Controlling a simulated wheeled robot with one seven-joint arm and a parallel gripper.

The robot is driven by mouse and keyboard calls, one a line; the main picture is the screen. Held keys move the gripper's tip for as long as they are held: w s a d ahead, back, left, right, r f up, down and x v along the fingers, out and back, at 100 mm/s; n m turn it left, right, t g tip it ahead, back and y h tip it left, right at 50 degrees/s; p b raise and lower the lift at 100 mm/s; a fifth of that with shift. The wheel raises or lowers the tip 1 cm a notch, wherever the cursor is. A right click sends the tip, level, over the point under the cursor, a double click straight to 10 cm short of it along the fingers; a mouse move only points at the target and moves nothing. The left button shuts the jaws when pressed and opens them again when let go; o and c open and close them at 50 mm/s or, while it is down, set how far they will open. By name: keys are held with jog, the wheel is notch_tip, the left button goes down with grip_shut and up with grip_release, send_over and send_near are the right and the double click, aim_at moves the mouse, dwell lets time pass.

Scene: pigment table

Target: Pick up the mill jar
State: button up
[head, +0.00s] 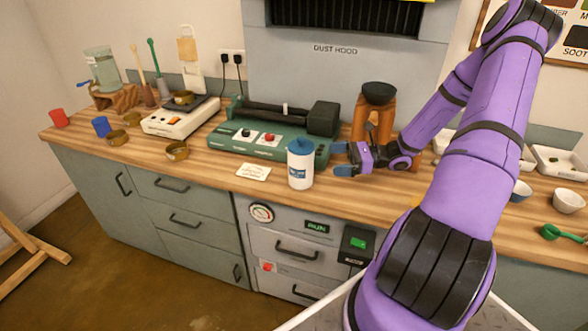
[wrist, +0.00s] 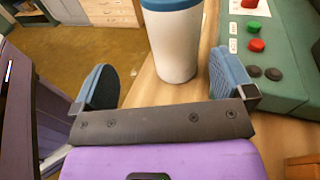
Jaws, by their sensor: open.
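The mill jar (head: 300,168) is a white cylinder with a blue lid and a blue label, standing upright on the wooden worktop in front of the green machine. In the wrist view the jar (wrist: 174,45) stands beyond the fingers, between their lines and nearer the right finger; its top is cut off. My gripper (head: 343,160) is to the right of the jar in the head view, pointing left at it. My gripper (wrist: 166,82) has its blue-padded fingers apart, with nothing between them. A gap to the jar shows.
The green roller machine (head: 265,148) with red and green knobs stands just behind the jar. A white card (head: 253,172) lies left of it. A wooden stand with a black bowl (head: 378,93) is behind my gripper. The worktop's front edge (head: 225,180) is close.

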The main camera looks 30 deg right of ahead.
aim_at(302, 158)
jog(key=shift+w+d+f+m+t, duration=0.15)
jog(key=shift+w+f+m+t, duration=0.1)
jog(key=shift+f+m+t, duration=0.4)
jog(key=shift+w+r, duration=0.1)
jog(key=shift+w, duration=0.05)
jog(key=x, duration=0.4)
jog(key=shift+w+a, duration=0.1)
jog(key=shift+a, duration=0.15)
jog(key=shift+w+x, duration=0.25)
jog(key=shift+x, duration=2.8)
jog(key=shift+d, duration=0.15)
jog(key=c, duration=1)
